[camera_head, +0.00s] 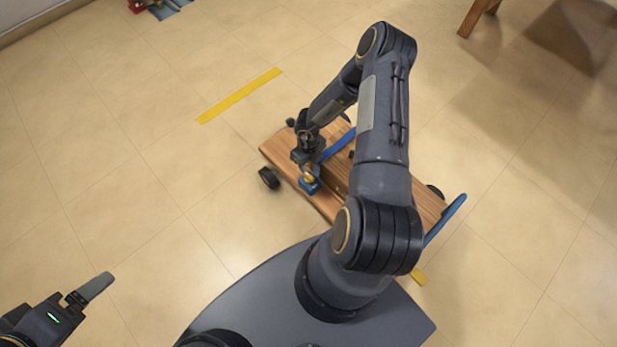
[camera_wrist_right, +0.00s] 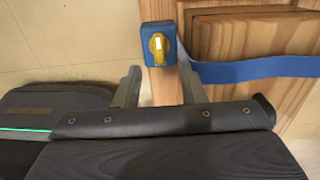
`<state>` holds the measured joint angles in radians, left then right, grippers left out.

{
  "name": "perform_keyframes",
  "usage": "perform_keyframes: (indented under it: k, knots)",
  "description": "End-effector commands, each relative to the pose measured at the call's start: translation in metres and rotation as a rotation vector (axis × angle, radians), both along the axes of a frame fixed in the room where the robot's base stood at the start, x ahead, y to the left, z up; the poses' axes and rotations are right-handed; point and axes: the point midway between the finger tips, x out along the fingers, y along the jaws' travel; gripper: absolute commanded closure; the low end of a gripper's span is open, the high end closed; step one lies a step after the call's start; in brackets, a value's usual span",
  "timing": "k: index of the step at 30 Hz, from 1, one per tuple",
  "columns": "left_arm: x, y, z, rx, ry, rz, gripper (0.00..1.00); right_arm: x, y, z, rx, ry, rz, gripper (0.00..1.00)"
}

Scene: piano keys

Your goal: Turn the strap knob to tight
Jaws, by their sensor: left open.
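The yellow strap knob (camera_wrist_right: 159,46) sits on a blue housing (camera_wrist_right: 146,37) at the edge of a wooden cart (camera_wrist_right: 232,88). A pale mark on the knob points roughly up in the right wrist view. A blue strap (camera_wrist_right: 250,68) runs right from the housing across the wood. My right gripper (camera_wrist_right: 159,76) is open, its fingers apart, with the knob just beyond the fingertips and roughly centred between them. In the head view, the knob (camera_head: 308,177) shows small under my right gripper. My left gripper (camera_head: 92,290) is open and empty above the floor at the lower left.
The wooden cart (camera_head: 278,152) stands on the tiled floor with black wheels (camera_head: 269,178) and a blue handle (camera_head: 446,218). My right arm covers much of it. Yellow floor tape (camera_head: 240,95) lies behind it. The floor to the left is clear.

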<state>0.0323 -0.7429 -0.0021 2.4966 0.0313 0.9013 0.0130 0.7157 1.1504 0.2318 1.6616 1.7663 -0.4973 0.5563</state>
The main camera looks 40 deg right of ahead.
Motion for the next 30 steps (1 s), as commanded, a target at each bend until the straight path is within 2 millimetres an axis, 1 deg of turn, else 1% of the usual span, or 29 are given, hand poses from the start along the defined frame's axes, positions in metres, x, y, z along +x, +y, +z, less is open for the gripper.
perform_keyframes:
  k: [1,5,9,12,15,19,26,29,30]
  knots:
    - [0.0,0.0,-0.004,0.0,0.0,0.0,0.17,-0.002,0.001,-0.009,0.003,0.009,-0.009,0.63]
    - [0.0,0.0,-0.011,0.0,0.0,0.0,0.17,-0.003,0.001,-0.027,0.003,0.01,-0.01,0.63]
    - [0.0,0.0,-0.02,0.0,0.0,0.0,0.17,-0.003,0.001,-0.051,0.003,0.009,-0.009,0.63]
    - [0.0,0.0,-0.025,0.0,0.0,0.0,0.17,-0.003,0.001,-0.064,0.003,0.009,-0.007,0.63]
    - [0.0,0.0,-0.028,0.0,0.0,0.0,0.17,-0.002,0.001,-0.073,0.002,0.008,-0.007,0.63]
    - [0.0,0.0,-0.029,0.0,0.0,0.0,0.17,-0.002,0.001,-0.078,0.002,0.007,-0.007,0.63]
    - [0.0,0.0,-0.029,0.0,0.0,0.0,0.17,-0.002,0.001,-0.078,0.002,0.006,-0.006,0.63]
    - [0.0,0.0,-0.029,0.0,0.0,0.0,0.17,-0.002,0.001,-0.078,0.002,0.006,-0.006,0.74]
    - [0.0,0.0,-0.029,0.0,0.0,0.0,0.17,-0.002,0.001,-0.078,0.002,0.006,-0.006,0.8]
